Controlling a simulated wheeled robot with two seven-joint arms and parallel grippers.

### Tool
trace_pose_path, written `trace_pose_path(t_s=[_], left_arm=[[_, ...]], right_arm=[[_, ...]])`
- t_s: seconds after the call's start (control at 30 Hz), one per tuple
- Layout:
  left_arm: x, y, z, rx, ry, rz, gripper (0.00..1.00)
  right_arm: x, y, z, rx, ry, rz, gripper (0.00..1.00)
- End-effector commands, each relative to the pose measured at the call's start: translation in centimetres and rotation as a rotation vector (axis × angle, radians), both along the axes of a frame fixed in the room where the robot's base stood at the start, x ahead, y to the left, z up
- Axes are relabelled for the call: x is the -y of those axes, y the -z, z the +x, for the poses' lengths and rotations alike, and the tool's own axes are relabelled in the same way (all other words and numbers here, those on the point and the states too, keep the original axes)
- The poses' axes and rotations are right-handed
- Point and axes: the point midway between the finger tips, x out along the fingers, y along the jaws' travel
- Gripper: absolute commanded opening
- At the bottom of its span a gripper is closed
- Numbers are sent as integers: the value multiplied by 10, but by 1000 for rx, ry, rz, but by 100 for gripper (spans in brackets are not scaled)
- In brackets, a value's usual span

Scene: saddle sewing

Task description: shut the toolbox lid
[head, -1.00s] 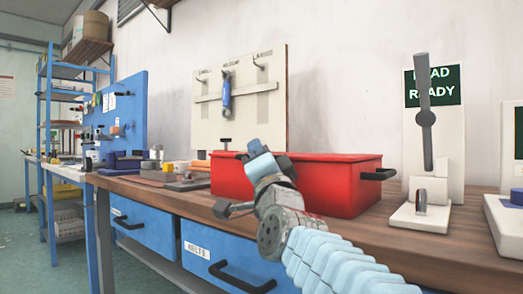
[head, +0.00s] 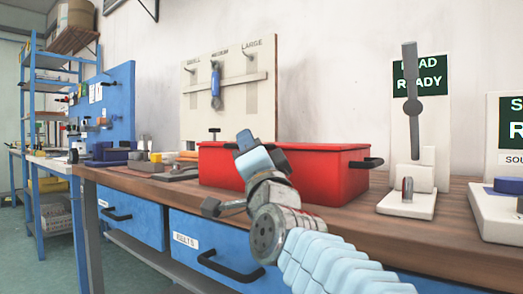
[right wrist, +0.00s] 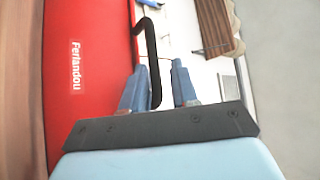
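The red toolbox (head: 335,180) stands on the wooden bench. A black handle (head: 367,163) juts from its right end, and a small black T-shaped part shows at its upper left. The lid's angle cannot be told. My right gripper (head: 246,142) is in front of the toolbox's left half and hides part of it. In the right wrist view, the toolbox's red side (right wrist: 85,60) bears a "Ferlandou" label. My right gripper's two blue fingers (right wrist: 160,82) are apart, with a black handle (right wrist: 153,60) reaching down between them. Contact with it cannot be told. My left gripper is out of view.
The wooden bench top (head: 455,225) has blue drawers below. A white stand with a grey lever (head: 411,115) is right of the toolbox, with another white device (head: 500,205) beyond. Small blocks (head: 140,158) lie left. A pegboard (head: 228,90) stands behind.

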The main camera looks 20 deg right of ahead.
Motion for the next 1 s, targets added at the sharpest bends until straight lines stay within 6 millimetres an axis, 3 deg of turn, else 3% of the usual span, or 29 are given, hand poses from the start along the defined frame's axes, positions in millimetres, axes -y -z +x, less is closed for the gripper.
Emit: trace_pose_path(t_s=[0.03, 0.2, 0.4, 1.0], left_arm=[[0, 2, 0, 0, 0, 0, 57], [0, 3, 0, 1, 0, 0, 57], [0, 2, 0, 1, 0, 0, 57], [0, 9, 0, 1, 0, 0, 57]], right_arm=[[-8, -3, -16, 11, -6, -7, 23], [-12, -4, -58, 12, -5, -6, 23], [-17, -4, -91, 10, -3, -5, 23], [-16, 4, -105, 9, -2, -3, 23]])
